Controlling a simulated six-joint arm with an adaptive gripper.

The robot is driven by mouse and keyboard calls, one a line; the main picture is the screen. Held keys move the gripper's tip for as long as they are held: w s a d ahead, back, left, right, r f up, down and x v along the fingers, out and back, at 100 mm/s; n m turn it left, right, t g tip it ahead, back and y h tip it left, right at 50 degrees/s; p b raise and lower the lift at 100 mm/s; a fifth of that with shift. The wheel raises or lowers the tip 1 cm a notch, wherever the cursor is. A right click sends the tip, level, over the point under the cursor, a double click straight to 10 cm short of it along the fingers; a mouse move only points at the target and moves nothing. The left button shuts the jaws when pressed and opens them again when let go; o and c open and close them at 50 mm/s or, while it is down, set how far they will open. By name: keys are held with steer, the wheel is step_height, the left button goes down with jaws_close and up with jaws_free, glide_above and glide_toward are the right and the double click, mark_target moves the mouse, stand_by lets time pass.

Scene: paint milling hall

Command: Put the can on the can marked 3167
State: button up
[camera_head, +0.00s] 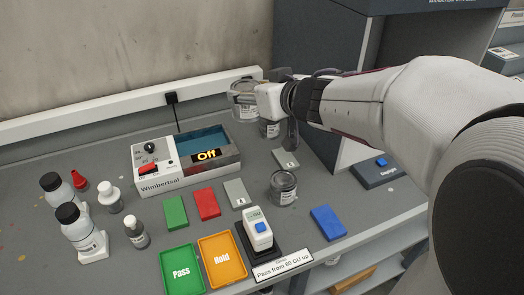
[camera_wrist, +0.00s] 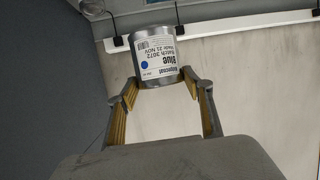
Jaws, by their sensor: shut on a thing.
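My gripper (camera_head: 258,97) is shut on a metal can (camera_head: 241,110) and holds it up near the back wall. In the wrist view the can (camera_wrist: 156,57) sits between the fingertips of my gripper (camera_wrist: 160,82). Its white label has a blue dot and reads Blue, Batch 3072, upside down in that picture. A second can (camera_head: 270,129) shows just below and right of the held one, partly hidden. A third can (camera_head: 283,188) stands upright on the bench, right of the middle. The numbers on these two cans are too small to read, so I cannot tell which is 3167.
A Wimbertsal bath (camera_head: 160,178) reading Off stands at the back. Bottles (camera_head: 82,232) are at left. Green (camera_head: 175,212), red (camera_head: 207,204) and blue (camera_head: 328,222) plates, Pass (camera_head: 182,272) and Hold (camera_head: 222,260) trays and a gloss meter (camera_head: 257,232) occupy the front.

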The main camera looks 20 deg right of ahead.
steer(key=shift+d+f+n+y, duration=0.1)
steer(key=shift+d+n+y, duration=0.25)
steer(key=shift+d, duration=0.55)
steer(key=s+d+f+n+y, duration=0.2)
steer(key=d+f, duration=0.1)
steer(key=n+g+y, duration=0.2)
glide_above(292, 183)
steer(key=shift+f, duration=1.65)
steer(key=shift+f, duration=0.1)
step_height(292, 183, down, 6)
steer(key=shift+f, duration=0.15)
steer(key=shift+f, duration=1.75)
steer(key=shift+f, duration=0.2)
